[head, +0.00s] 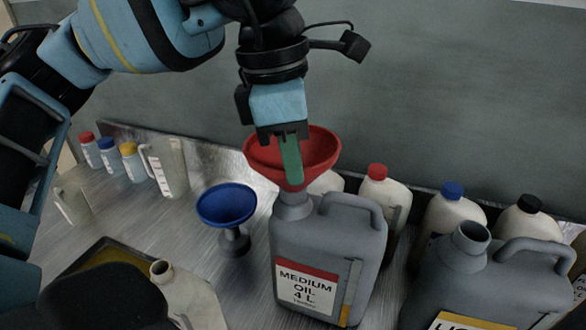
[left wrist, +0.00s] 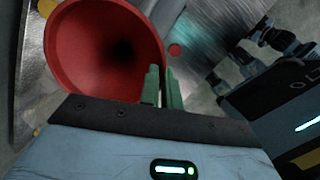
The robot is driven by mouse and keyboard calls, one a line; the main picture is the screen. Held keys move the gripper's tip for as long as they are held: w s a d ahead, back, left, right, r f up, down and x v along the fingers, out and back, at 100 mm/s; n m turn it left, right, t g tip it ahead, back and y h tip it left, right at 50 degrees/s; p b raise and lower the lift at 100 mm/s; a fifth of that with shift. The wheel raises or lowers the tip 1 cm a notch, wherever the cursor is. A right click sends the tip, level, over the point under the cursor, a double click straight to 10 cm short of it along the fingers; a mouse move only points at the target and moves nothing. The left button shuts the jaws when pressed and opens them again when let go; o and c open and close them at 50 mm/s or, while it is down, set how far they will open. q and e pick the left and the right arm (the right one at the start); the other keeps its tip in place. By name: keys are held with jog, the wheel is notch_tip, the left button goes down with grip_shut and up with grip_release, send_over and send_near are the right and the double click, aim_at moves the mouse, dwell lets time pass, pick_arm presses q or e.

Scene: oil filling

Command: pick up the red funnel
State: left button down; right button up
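The red funnel (head: 325,150) stands in the neck of the grey medium oil jug (head: 335,245), its wide mouth up. My left gripper (head: 291,160) reaches down from above to its rim; one green finger shows in front of the red cone. In the left wrist view, the red funnel (left wrist: 85,50) fills the upper left, and the green fingers (left wrist: 162,88) are close together at its rim, one on each side of the wall. They look shut on it. The funnel's spout is hidden. My right gripper is not in view.
A blue funnel (head: 227,203) stands on the metal bench to the left. Another grey jug (head: 490,280) is at the right. White bottles with red (head: 377,171), blue (head: 452,190) and black (head: 530,204) caps stand behind. A pale container (head: 190,298) is at the front left.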

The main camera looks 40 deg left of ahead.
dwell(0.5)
pick_arm(q)
jog(key=shift+r, duration=0.45)
jog(key=s+d+r+b, duration=0.1)
jog(key=s+d+r, duration=0.3)
jog(key=s+d, duration=0.6)
jog(key=shift+s+d, duration=0.4)
jog(key=shift+d, duration=0.55)
